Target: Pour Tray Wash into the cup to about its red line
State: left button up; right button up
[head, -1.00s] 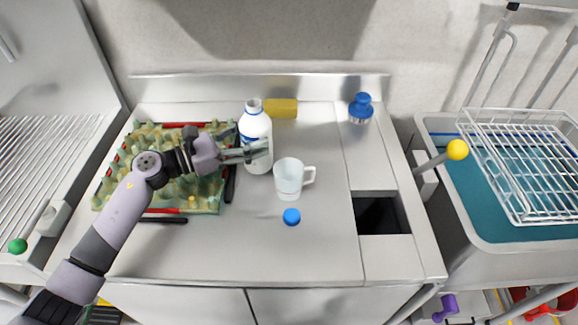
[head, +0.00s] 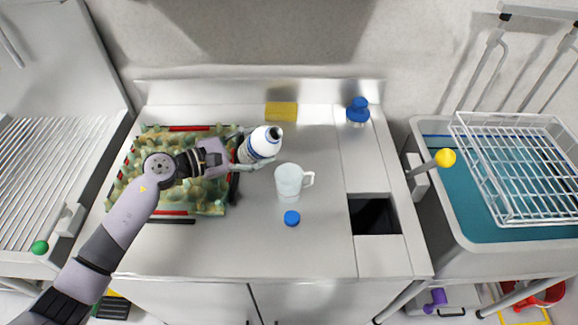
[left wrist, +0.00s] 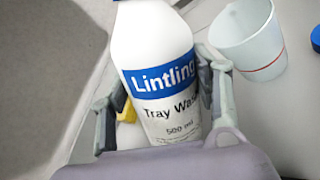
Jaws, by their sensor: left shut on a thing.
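The white Tray Wash bottle (head: 259,145) has a blue band and an open dark mouth. It is tilted, its mouth up and to the right, toward the cup's side. My left gripper (head: 245,158) is shut around it; the left wrist view shows the bottle's label (left wrist: 168,95) between the fingers. The white cup (head: 289,182) stands upright on the counter, just right of and in front of the bottle. Its red line (left wrist: 266,68) shows low on its wall in the left wrist view. No liquid is visible in the cup. A blue cap (head: 292,218) lies in front of the cup.
An egg tray stack (head: 190,207) stands left, behind my arm. A yellow sponge (head: 281,111) and a blue-topped bottle (head: 358,112) are at the back. A square opening (head: 374,214) is right of the cup. A sink with a wire rack (head: 500,160) stands farther right.

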pick_arm(q)
jog(key=shift+w+m+y+p, duration=0.1)
jog(key=shift+m+y+p, duration=0.2)
jog(key=shift+m+p, duration=0.35)
jog(key=shift+w+a+r+m+y+p, duration=0.3)
jog(key=shift+r+m+y+p, duration=0.15)
jog(key=shift+m+p, duration=0.5)
jog(key=shift+f+t, duration=0.3)
jog(key=shift+f, duration=0.1)
jog(key=shift+a+f+m, duration=0.1)
jog(key=shift+f+m, duration=0.05)
jog(key=shift+m, duration=0.15)
jog(key=shift+w+a+m+y+p, duration=0.15)
jog(key=shift+m+y+p, duration=0.1)
jog(key=shift+m+p, duration=0.2)
jog(key=shift+f+m+t+p, duration=0.2)
jog(key=shift+m+t+p, duration=0.1)
jog(key=shift+m+p, duration=0.05)
jog(key=shift+r, duration=0.1)
jog(key=shift+s+d+r+m+y+p, duration=0.3)
jog(key=shift+r+m+y+p, duration=0.15)
jog(key=shift+r+m, duration=0.2)
jog(key=shift+w+a, duration=0.15)
